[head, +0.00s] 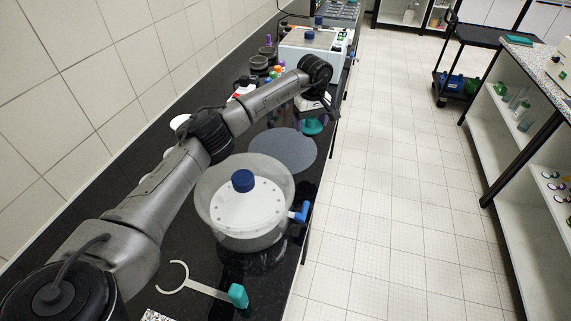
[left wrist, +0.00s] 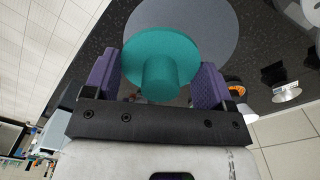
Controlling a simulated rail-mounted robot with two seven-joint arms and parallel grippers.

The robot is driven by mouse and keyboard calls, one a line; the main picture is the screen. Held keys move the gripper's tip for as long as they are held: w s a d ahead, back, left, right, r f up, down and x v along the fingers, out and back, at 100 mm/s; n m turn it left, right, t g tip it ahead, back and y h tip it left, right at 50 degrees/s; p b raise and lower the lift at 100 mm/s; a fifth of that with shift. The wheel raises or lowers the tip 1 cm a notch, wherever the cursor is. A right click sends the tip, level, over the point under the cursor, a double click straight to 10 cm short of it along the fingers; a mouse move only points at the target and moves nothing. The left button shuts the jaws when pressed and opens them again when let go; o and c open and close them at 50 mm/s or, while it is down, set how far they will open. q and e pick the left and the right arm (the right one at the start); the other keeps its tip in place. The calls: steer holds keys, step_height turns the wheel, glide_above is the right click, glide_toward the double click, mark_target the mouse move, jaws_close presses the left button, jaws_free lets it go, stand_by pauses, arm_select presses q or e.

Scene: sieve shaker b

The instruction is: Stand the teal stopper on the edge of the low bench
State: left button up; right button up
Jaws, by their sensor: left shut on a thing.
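The teal stopper (left wrist: 158,62) has a wide round disc and a narrower round stem, and sits between the two purple fingers of my left gripper (left wrist: 160,78) in the left wrist view. The fingers are shut on it. In the head view the stopper (head: 312,127) shows below my left gripper (head: 311,115), over or near the right edge of the dark bench (head: 265,281). I cannot tell whether the stopper touches the bench top. My right gripper is not in view.
A grey round mat (head: 283,150) lies on the bench near the gripper. A clear vessel with a blue knob (head: 242,180) stands nearer, and a teal-ended hook tool (head: 238,295) lies in front. Jars and a machine (head: 314,47) stand farther back. The tiled floor (head: 400,200) is clear.

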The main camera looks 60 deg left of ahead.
arm_select(q)
steer(key=a, duration=0.1)
steer(key=a+f+n+b, duration=0.1)
steer(key=a+b, duration=0.1)
steer(key=shift+f+n, duration=0.3)
steer(key=shift+a+f+b, duration=0.1)
steer(key=shift+a+b, duration=0.05)
steer(key=shift+b, duration=0.25)
steer(key=s+a+f+b, duration=0.1)
steer(key=s+f, duration=0.1)
steer(key=s, duration=0.1)
steer(key=s+a+f+b, duration=0.1)
steer(key=s+a+f, duration=0.1)
steer(key=s, duration=0.2)
steer(key=s+a+f+b, duration=0.1)
steer(key=s+a+f, duration=0.1)
steer(key=s, duration=0.1)
steer(key=shift+s+a+f, duration=0.2)
steer(key=shift+f, duration=0.2)
steer(key=shift+f+b, duration=0.9)
steer(key=shift+f, duration=1.05)
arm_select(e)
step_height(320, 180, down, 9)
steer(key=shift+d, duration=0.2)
arm_select(q)
steer(key=shift+f, duration=0.15)
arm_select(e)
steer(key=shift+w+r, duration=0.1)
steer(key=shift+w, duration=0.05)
